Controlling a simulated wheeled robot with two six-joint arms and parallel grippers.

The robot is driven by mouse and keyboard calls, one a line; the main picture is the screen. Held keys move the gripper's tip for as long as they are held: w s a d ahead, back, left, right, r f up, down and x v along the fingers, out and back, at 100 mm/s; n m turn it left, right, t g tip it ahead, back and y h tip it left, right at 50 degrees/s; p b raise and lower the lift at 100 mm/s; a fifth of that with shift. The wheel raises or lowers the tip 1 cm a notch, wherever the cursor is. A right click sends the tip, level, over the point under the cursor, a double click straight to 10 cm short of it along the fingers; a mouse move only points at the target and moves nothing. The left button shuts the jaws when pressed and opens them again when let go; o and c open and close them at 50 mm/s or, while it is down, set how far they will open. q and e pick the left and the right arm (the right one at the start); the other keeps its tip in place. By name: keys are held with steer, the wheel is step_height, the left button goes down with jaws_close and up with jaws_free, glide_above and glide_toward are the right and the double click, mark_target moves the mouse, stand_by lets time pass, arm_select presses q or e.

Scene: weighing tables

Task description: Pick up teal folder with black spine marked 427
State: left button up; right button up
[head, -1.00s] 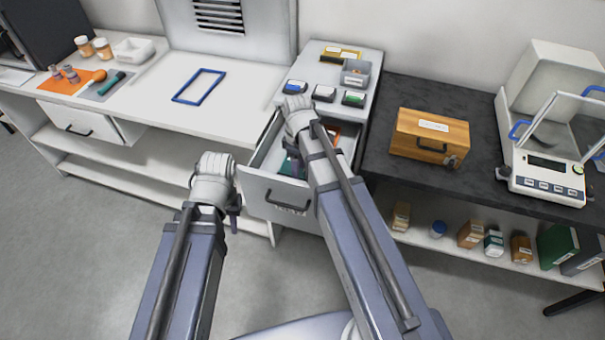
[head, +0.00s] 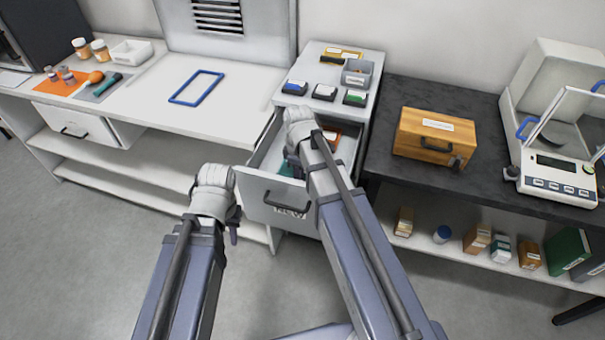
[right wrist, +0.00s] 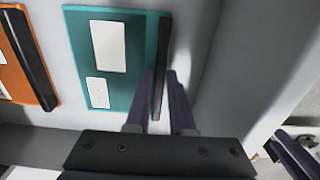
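The teal folder (right wrist: 118,62) lies in the open drawer (head: 268,203), with its black spine (right wrist: 160,60) on the right side in the right wrist view. It has two white labels, too blurred to read. In the head view only a bit of teal (head: 286,168) shows behind my right arm. My right gripper (right wrist: 160,78) is over the folder, open, one finger on each side of the spine, with a narrow gap visible on the right. My left gripper (head: 234,226) hangs in front of the drawer; its finger gap is not clear.
An orange folder (right wrist: 12,70) with a black spine lies left of the teal one. The drawer wall (right wrist: 225,80) is close on the right. On the cabinet top stand small boxes (head: 324,92) and a grey bin (head: 357,73). A wooden box (head: 434,137) stands on the dark table.

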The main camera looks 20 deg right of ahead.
jaws_close()
steer(key=shift+r, duration=0.15)
stand_by(0.4)
